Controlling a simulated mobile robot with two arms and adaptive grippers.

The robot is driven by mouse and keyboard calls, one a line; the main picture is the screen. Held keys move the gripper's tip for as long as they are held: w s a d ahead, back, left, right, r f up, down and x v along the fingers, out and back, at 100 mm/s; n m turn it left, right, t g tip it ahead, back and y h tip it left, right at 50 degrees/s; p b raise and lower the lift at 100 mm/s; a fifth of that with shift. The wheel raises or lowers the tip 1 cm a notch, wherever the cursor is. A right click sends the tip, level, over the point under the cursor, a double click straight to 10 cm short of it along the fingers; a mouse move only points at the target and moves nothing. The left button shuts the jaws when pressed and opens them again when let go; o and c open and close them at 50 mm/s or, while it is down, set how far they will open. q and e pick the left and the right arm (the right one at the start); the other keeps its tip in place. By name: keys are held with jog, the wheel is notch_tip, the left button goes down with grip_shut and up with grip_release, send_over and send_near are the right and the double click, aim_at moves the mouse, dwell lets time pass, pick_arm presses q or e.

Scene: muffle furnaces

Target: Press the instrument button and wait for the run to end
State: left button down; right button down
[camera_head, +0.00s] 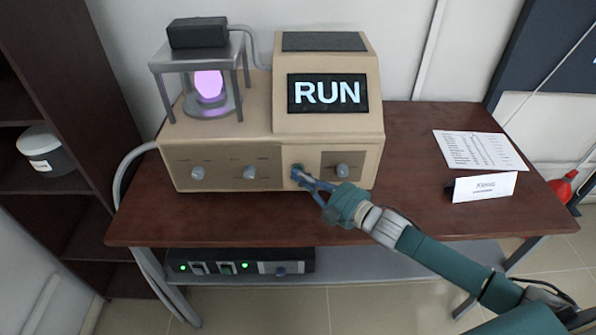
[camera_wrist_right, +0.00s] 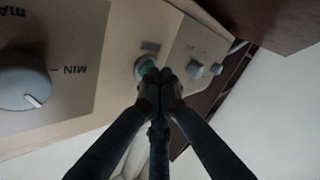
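The beige instrument (camera_head: 265,150) stands on the brown table with its display (camera_head: 328,93) lit and reading "RUN". A glass chamber (camera_head: 208,95) on its left side glows purple. My right gripper (camera_head: 302,176) is at the front panel, its fingertips at a green button (camera_head: 297,169). In the right wrist view the button (camera_wrist_right: 144,66) shows just past the fingertips of the right gripper (camera_wrist_right: 157,76), which are together and seem to touch it or nearly so. The fingers hold nothing. My left gripper is in neither view.
Grey knobs (camera_head: 249,172) sit on the panel to both sides of the button. A black control box (camera_head: 240,261) is on the shelf below.

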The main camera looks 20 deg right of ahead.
jog(key=shift+r, duration=0.1)
jog(key=shift+s+a+p, duration=0.25)
jog(key=shift+s+p, duration=0.25)
jog(key=shift+s, duration=0.3)
jog(key=shift+s, duration=0.1)
jog(key=s+p, duration=0.1)
jog(key=s, duration=0.1)
jog(key=s+a+p, duration=0.1)
jog(key=s, duration=0.1)
jog(key=shift+s+a, duration=0.2)
jog(key=shift+s, duration=0.1)
dwell(0.7)
